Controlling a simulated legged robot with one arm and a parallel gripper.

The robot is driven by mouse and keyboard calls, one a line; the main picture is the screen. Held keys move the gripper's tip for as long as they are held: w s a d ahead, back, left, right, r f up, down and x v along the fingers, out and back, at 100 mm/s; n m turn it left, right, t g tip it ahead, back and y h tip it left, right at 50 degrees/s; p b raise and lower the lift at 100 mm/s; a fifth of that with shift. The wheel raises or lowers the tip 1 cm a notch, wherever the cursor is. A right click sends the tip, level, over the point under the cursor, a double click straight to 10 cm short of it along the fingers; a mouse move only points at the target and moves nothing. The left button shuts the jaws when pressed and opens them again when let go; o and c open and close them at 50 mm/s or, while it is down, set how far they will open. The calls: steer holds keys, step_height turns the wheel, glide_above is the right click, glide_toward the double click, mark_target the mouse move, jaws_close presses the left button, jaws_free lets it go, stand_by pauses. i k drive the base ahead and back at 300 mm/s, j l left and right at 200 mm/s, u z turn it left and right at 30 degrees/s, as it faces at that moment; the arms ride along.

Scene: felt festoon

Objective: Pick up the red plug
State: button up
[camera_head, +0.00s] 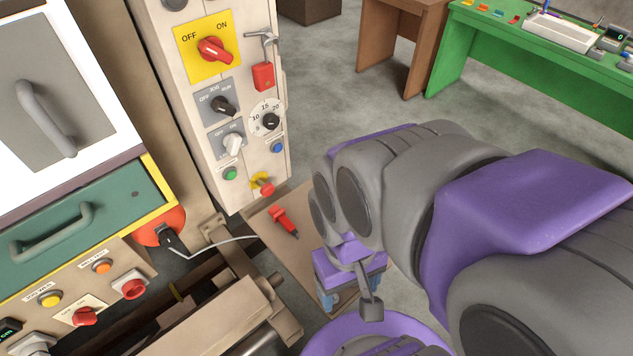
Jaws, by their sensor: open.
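A small red plug (284,221) lies on a flat brown surface (268,233) below the switch column, in the middle of the view. Its body is red with a wider end. My gripper (352,295) is below and to the right of the plug, apart from it. It is purple and grey, points downward, and is open with nothing seen between its fingers. One grey fingertip shows clearly; the other is partly hidden by the gripper's own body.
A switch column (222,150) with knobs stands behind the plug. Left is a machine with a teal drawer (85,225) and a black plug (168,240) with a white cable. A green table (540,55) stands far right. Grey floor between is open.

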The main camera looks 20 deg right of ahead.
mark_target(278, 215)
steer(key=k+u, duration=0.15)
steer(key=u, duration=0.2)
steer(key=k+j+u, duration=0.15)
steer(key=u, duration=0.2)
steer(key=k+j+u, duration=0.15)
steer(key=u, duration=0.2)
